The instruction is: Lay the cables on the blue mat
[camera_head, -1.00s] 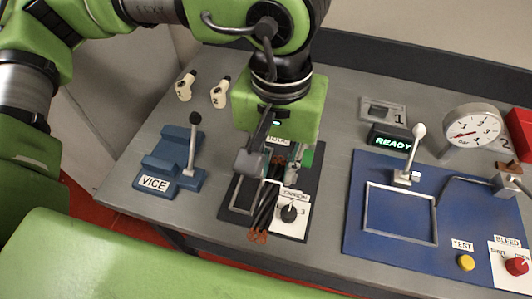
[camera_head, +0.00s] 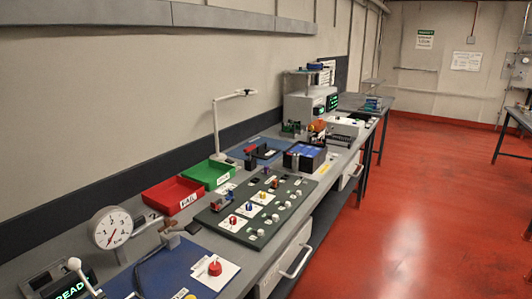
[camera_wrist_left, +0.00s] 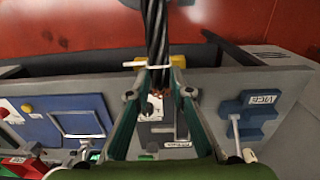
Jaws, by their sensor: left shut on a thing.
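In the left wrist view my left gripper (camera_wrist_left: 160,92) is shut on a bundle of dark twisted cables (camera_wrist_left: 156,28). The bundle rises to the top edge of the view, with a pale tie around it and copper-coloured strand ends near the fingertips. It is held above the bench edge; its far end is out of view. The head view now looks along the bench, and neither gripper shows there. A blue mat (camera_head: 240,152) lies behind the green panel; a blue panel (camera_head: 150,278) is nearer.
A red tray (camera_head: 172,195) and a green tray (camera_head: 210,173) stand beside the green knob panel (camera_head: 250,225). A dial gauge (camera_head: 112,228) is at near left. In the wrist view a blue vice (camera_wrist_left: 246,115) stands at right. The red floor (camera_head: 400,220) is clear.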

